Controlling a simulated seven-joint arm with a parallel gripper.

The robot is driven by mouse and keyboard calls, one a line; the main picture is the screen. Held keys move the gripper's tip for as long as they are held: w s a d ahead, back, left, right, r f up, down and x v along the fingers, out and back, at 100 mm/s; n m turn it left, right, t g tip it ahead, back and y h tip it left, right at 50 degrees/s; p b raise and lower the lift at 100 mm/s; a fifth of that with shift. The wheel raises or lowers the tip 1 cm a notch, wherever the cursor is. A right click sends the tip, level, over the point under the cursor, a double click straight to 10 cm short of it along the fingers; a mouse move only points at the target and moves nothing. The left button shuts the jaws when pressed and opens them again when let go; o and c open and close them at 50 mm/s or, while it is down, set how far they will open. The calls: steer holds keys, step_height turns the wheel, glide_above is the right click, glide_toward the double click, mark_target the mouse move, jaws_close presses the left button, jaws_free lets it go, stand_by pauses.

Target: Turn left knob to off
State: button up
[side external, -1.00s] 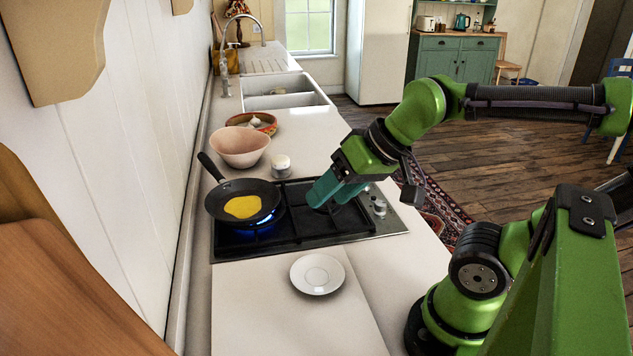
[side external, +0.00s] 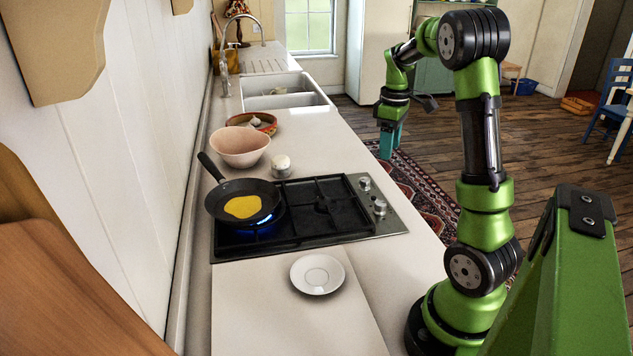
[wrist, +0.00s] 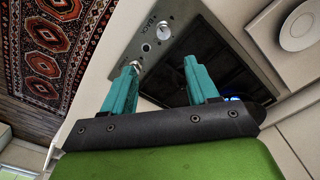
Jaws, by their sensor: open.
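The hob (side external: 345,222) has two metal knobs at its right end. The nearer knob (side external: 380,207) shows in the wrist view (wrist: 165,30) beside small lettering, and the farther knob (side external: 364,183) shows there (wrist: 136,65) by my left fingertip. Knob settings are too small to read. A blue flame (side external: 258,222) burns under the black frying pan (side external: 228,196), which holds something yellow. My gripper (side external: 388,145) points down past the counter's front edge, apart from both knobs. In the wrist view its teal fingers (wrist: 160,66) are spread and empty.
A white saucer (side external: 317,274) lies on the near counter. A pink bowl (side external: 240,146), a small lidded jar (side external: 281,166) and a dish with garlic (side external: 257,122) stand beyond the hob. A patterned rug (side external: 420,195) lies on the floor below the counter edge.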

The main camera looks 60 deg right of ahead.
steer(key=n, duration=0.2)
glide_toward(382, 203)
step_height(382, 203, down, 9)
steer(key=shift+d+r, duration=0.15)
steer(key=shift+r, duration=0.05)
stand_by(0.3)
steer(key=c, duration=1)
steer(key=shift+c, duration=0.2)
